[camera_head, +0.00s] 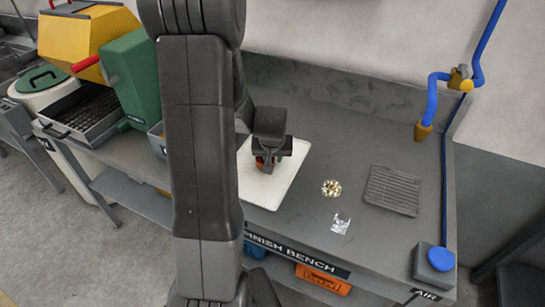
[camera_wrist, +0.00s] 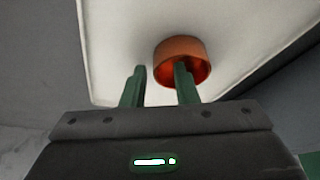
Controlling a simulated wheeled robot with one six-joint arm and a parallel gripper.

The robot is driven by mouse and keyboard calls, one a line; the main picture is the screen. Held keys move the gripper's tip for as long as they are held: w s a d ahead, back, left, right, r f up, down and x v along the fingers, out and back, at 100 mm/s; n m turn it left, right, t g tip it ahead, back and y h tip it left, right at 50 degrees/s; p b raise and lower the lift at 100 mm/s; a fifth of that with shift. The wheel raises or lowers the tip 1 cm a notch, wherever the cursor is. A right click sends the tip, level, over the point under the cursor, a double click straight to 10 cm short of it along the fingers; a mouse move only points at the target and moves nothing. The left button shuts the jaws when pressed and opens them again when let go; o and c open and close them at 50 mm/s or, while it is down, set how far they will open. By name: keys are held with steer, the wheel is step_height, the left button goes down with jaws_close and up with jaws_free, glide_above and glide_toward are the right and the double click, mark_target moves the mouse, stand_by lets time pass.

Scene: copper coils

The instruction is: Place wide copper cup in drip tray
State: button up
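The copper cup (camera_wrist: 181,48) stands on a white board (camera_wrist: 112,45), its open side showing. In the head view the cup (camera_head: 262,164) is partly hidden by my gripper (camera_head: 268,152), which is low over the white board. In the wrist view my gripper (camera_wrist: 160,84) has its two green fingers apart. The right finger overlaps the cup's opening and the left finger is outside the cup, to its left. I cannot tell whether either finger touches it. A grey ribbed tray (camera_head: 392,191), seemingly the drip tray, lies empty on the bench at the right.
Gold-coloured small pieces (camera_head: 331,188) and a shiny silvery piece (camera_head: 341,223) lie between the board and the ribbed tray. A blue-topped box (camera_head: 438,262) stands at the front right corner. A blue pipe (camera_head: 434,95) hangs at the right. A green and yellow machine is at the left.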

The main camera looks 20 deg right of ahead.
steer(key=v, duration=1.1)
steer(key=shift+r, duration=0.35)
steer(key=shift+f, duration=0.15)
steer(key=x, duration=1.2)
steer(key=shift+s+f, duration=0.1)
steer(key=shift+s, duration=0.05)
